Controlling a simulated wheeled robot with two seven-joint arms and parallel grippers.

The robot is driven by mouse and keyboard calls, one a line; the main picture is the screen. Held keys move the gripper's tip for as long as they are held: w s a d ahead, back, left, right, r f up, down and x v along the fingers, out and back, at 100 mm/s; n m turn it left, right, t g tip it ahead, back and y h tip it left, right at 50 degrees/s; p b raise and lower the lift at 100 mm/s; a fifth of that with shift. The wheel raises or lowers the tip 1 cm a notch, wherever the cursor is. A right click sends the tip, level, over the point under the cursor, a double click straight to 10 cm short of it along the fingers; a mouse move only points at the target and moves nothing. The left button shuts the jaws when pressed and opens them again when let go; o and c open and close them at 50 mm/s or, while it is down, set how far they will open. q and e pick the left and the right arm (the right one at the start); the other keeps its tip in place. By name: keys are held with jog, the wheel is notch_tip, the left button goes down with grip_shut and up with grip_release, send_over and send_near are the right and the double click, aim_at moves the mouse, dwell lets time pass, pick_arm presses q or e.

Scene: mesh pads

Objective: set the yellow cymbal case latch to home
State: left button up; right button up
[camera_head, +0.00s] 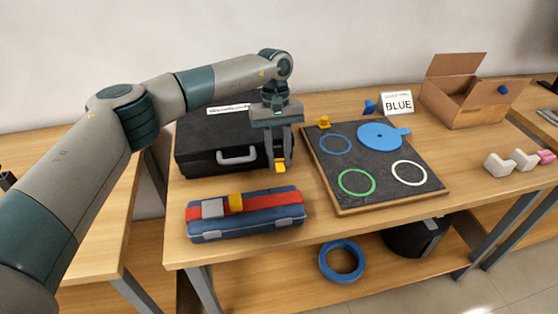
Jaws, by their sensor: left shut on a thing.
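My left gripper (279,160) points down at the right end of the black case (205,135). It is shut on a small yellow piece (281,167), which shows between and below the fingertips. This may be the yellow cymbal case latch; I cannot tell whether it is fixed to the case. Another small yellow piece (323,122) stands at the far left corner of the dark board. The black case has a grey handle (237,157) on its front. My right gripper is not in view.
A blue case (248,226) with a red strap lies in front. The dark board (374,177) bears coloured rings and a blue disc (384,136). Behind are a BLUE sign (398,103) and an open cardboard box (462,102). White blocks (499,163) lie at right.

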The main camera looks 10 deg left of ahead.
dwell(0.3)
pick_arm(q)
jog(key=o, duration=1)
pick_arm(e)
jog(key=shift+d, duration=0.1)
pick_arm(q)
jog(key=shift+r, duration=0.15)
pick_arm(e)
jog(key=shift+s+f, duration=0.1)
pick_arm(q)
jog(key=shift+w+r, duration=0.25)
jog(key=shift+r, duration=0.3)
jog(key=shift+b+v, duration=1.35)
jog(key=shift+v, duration=6.65)
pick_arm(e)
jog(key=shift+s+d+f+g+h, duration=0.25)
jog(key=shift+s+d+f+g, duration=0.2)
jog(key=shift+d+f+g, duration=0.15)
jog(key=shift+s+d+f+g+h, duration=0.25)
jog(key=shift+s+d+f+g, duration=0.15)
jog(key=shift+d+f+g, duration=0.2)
pick_arm(q)
jog(key=shift+a, duration=0.1)
